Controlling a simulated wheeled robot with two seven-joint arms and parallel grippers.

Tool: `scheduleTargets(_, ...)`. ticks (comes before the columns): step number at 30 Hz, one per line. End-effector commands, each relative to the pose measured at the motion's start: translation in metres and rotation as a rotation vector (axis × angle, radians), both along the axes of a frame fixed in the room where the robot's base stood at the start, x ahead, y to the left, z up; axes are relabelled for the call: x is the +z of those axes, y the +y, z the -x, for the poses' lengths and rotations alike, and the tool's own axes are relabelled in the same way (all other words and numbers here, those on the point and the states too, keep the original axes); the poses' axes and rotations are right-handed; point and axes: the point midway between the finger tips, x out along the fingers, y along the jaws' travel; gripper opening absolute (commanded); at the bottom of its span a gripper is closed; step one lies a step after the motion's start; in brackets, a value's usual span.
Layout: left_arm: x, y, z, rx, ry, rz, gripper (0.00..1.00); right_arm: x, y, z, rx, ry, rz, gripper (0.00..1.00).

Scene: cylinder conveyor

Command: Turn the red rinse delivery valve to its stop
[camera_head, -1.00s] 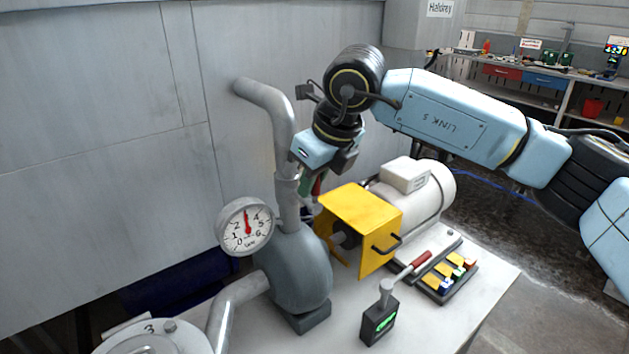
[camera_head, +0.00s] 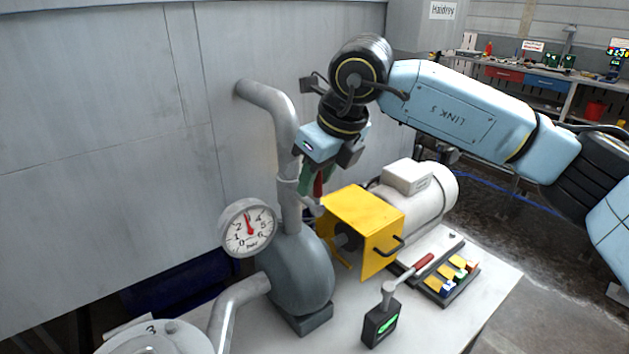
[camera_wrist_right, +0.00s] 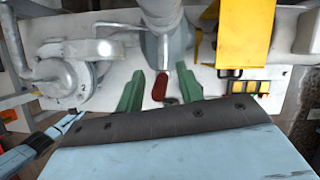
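The red valve handle (camera_head: 319,186) is on the upright grey pipe above the pump, partly hidden behind my right gripper (camera_head: 311,184) in the head view. In the right wrist view the red handle (camera_wrist_right: 160,87) lies between the two green fingers of my right gripper (camera_wrist_right: 161,91). The fingers are open, with a gap visible on both sides of the handle. I cannot tell how deep the handle sits between them. The pressure gauge (camera_head: 248,228) has its red needle near 3.
A yellow guard (camera_head: 362,228) and white motor (camera_head: 425,190) stand right of the pump (camera_head: 296,270). A lever with a red grip (camera_head: 423,264) and a switch block (camera_head: 447,280) are on the bench. A grey wall panel (camera_head: 90,150) is close behind the pipe.

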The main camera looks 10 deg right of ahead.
Motion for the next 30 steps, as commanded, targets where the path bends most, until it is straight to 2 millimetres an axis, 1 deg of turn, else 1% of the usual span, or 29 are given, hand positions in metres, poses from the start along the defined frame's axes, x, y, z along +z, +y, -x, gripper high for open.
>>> scheduleTargets(1, -0.001, 0.0, 0.0, 0.0, 0.0, 0.0, 0.0, 0.011, -0.002, 0.003, 0.0, -0.005, -0.001, 0.37)
scheduleTargets(9, -0.003, 0.0, 0.0, -0.001, -0.001, 0.0, 0.0, 0.067, -0.017, 0.021, 0.001, -0.006, 0.0, 0.37)
scheduleTargets(12, -0.004, 0.0, 0.0, -0.001, -0.001, 0.0, 0.0, 0.085, -0.021, 0.027, 0.001, -0.005, -0.001, 0.37)
scheduleTargets(15, -0.004, 0.0, 0.0, -0.001, -0.001, 0.001, 0.0, 0.097, -0.024, 0.032, 0.001, -0.003, 0.001, 0.37)
scheduleTargets(18, -0.004, -0.001, 0.0, -0.001, -0.001, 0.001, 0.0, 0.105, -0.026, 0.034, 0.002, -0.002, 0.001, 0.37)
scheduleTargets(21, -0.004, -0.001, 0.0, -0.001, -0.001, 0.001, 0.0, 0.109, -0.027, 0.036, 0.002, -0.001, 0.002, 0.37)
scheduleTargets(30, -0.004, -0.001, 0.0, 0.0, -0.001, 0.001, 0.0, 0.109, -0.027, 0.036, 0.003, -0.001, 0.001, 0.37)
